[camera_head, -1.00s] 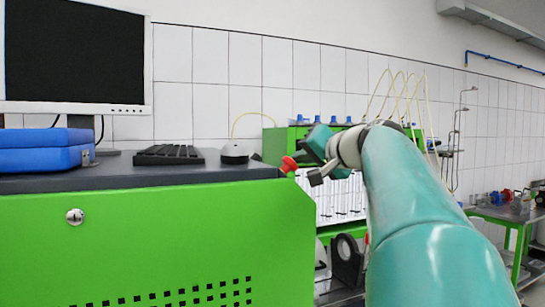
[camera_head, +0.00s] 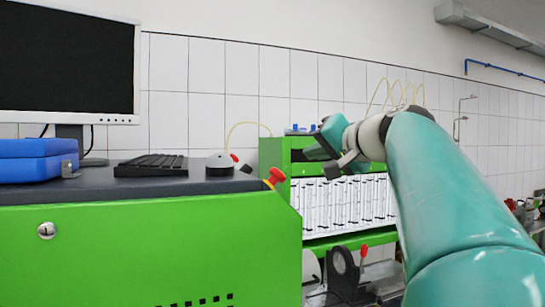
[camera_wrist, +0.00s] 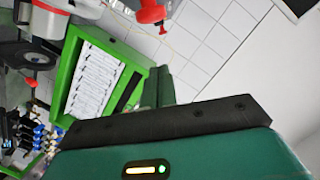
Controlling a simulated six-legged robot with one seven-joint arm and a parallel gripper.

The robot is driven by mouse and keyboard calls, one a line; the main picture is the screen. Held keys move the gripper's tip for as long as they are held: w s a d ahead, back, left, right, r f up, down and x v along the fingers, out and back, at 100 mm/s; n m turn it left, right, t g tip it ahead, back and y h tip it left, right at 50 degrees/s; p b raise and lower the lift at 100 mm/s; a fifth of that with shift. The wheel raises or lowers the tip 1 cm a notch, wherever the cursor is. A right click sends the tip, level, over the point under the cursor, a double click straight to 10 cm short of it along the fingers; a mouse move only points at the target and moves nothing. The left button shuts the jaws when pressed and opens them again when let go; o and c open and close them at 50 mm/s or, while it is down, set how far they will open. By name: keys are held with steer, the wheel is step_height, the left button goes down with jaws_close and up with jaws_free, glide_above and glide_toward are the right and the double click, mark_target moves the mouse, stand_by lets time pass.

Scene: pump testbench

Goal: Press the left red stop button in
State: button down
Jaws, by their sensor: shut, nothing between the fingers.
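A red mushroom-shaped stop button (camera_head: 277,175) with a yellow base sits at the right end of the green cabinet's dark top. Another red knob (camera_head: 364,250) shows lower right, on equipment behind the cabinet. My gripper (camera_head: 331,170) is shut and empty, to the right of the stop button, with a visible gap between them in the head view. In the wrist view, a red button-like part (camera_wrist: 150,12) is cut off by the top edge; I cannot tell for sure which button it is. A dark bar and teal housing of mine fill the lower part there.
The green cabinet (camera_head: 140,245) carries a blue case (camera_head: 35,160), a keyboard (camera_head: 151,166), a monitor (camera_head: 68,60) and a small grey device (camera_head: 220,165). A green rack with white panels (camera_head: 340,205) stands behind my gripper. Tiled wall lies behind.

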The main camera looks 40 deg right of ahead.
steer(key=v, duration=0.5)
steer(key=shift+s, duration=0.35)
steer(key=shift+s, duration=0.1)
